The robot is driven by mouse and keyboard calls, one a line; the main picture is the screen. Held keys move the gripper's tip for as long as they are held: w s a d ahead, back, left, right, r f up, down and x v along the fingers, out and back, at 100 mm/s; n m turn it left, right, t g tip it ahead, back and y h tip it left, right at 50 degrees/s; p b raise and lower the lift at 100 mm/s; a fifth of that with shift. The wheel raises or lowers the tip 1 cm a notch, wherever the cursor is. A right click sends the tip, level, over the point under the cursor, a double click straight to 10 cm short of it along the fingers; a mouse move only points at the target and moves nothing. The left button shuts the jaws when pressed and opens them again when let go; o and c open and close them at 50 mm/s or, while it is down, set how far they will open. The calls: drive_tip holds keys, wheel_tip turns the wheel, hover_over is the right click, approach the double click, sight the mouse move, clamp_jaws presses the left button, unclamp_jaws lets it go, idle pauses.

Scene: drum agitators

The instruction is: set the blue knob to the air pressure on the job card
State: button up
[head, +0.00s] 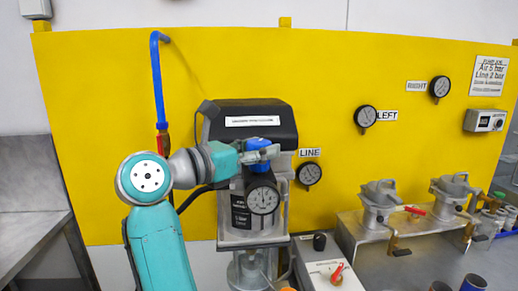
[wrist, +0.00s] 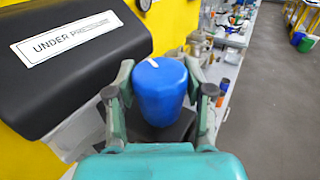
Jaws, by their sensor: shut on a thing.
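The blue knob (head: 258,155) tops the regulator, just above its round gauge (head: 263,198). My gripper (head: 266,153) is shut on the knob from the left. In the wrist view the blue knob (wrist: 160,90) sits between the two fingers of my gripper (wrist: 162,100), and a white mark shows on its top edge. The gauge needle points roughly upward; its exact reading is too small to tell. The job card (head: 489,76) hangs at the upper right of the yellow panel and reads "Air 5 bar" and "Line 2 bar", with smaller lines too blurred to read.
A black cover labelled "UNDER PRESSURE" (head: 252,121) stands directly behind the knob. Gauges labelled LINE (head: 308,174), LEFT (head: 365,117) and RIGHT (head: 439,88) are on the panel. A box with a red switch (head: 337,273) is below right. Metal clamp fittings (head: 380,205) stand on the bench.

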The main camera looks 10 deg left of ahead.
drive_tip(key=shift+m+g+h, duration=0.3)
drive_tip(key=shift+h, duration=0.1)
drive_tip(key=o, duration=1.2)
drive_tip(key=shift+c, duration=0.2)
drive_tip(key=shift+a, duration=0.1)
drive_tip(key=v, duration=1.2)
